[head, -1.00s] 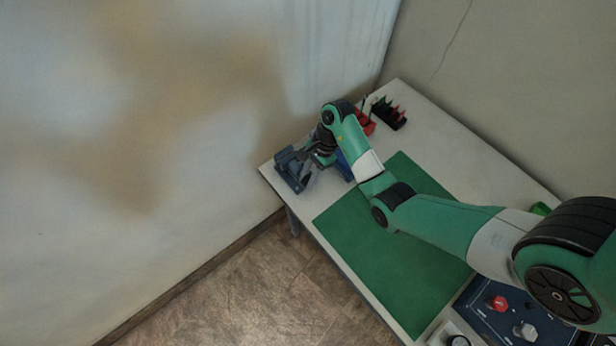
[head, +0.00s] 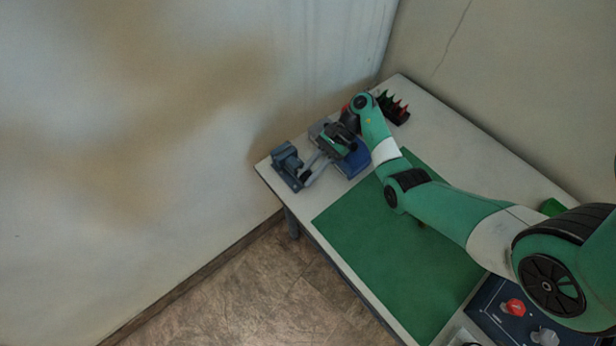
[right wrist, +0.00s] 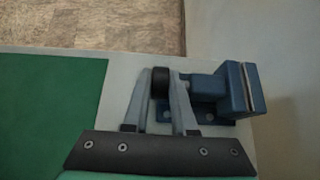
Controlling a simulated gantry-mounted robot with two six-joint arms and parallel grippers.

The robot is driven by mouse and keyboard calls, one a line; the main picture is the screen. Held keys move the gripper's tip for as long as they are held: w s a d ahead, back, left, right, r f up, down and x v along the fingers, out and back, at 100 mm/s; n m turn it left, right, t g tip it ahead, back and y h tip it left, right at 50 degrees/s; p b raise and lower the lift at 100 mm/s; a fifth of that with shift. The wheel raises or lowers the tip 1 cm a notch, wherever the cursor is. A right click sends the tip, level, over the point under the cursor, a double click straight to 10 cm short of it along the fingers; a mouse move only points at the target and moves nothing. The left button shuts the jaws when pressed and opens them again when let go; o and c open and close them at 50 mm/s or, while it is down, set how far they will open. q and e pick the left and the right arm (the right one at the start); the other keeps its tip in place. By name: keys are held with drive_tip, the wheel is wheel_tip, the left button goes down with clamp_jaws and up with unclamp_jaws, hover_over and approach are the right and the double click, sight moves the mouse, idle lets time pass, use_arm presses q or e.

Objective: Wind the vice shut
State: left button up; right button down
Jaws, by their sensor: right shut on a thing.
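The blue vice (head: 290,165) stands at the left corner of the table in the head view. In the right wrist view the vice (right wrist: 237,88) lies to the right, with a narrow pale gap or strip between its jaw faces. My right gripper (head: 311,178) reaches the near side of the vice. In the right wrist view its two grey fingers (right wrist: 163,84) are shut on a dark round knob (right wrist: 160,85) at the end of the vice's screw. My left gripper is not in view.
A green mat (head: 400,245) covers much of the white table (head: 470,165). A blue box (head: 352,160) and a rack with red and green items (head: 393,108) stand behind my wrist. A dark panel with a red knob (head: 515,307) is at the lower right.

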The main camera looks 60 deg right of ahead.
drive_tip(key=shift+y+b, duration=0.4)
drive_tip(key=shift+y, duration=0.1)
drive_tip(key=c, duration=0.7)
unclamp_jaws()
drive_tip(key=shift+s, duration=0.1)
drive_tip(key=shift+p+v, duration=2.9)
drive_tip(key=shift+v, duration=2.85)
drive_tip(key=shift+s+f, duration=0.1)
drive_tip(key=shift+s, duration=0.05)
